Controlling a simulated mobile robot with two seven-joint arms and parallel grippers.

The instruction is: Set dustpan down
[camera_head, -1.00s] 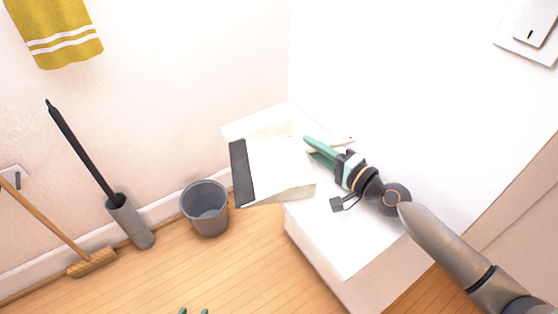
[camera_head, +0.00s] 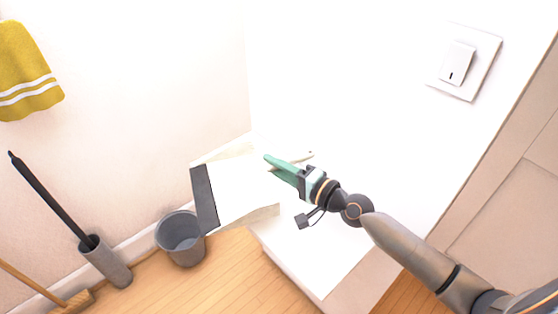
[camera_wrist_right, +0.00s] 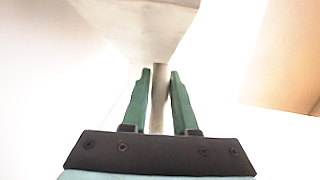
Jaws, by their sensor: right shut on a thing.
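The dustpan (camera_head: 240,190) is white with a dark grey front lip. It shows in the head view at the middle, in front of a white ledge (camera_head: 325,262), with its lip toward the left, over the floor and bin side. My right gripper (camera_head: 274,166) has green fingers and is shut on the dustpan's handle. In the right wrist view the handle (camera_wrist_right: 158,98) runs between the two green fingers (camera_wrist_right: 159,75), and the pan (camera_wrist_right: 140,25) spreads beyond them. Whether the pan touches the ledge cannot be told. My left gripper is not in view.
A grey bin (camera_head: 181,240) stands on the wooden floor left of the dustpan. Farther left are a grey holder (camera_head: 106,262) with a black-handled tool and a broom (camera_head: 75,300). A yellow towel (camera_head: 28,75) hangs on the wall. A light switch (camera_head: 462,62) is at upper right.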

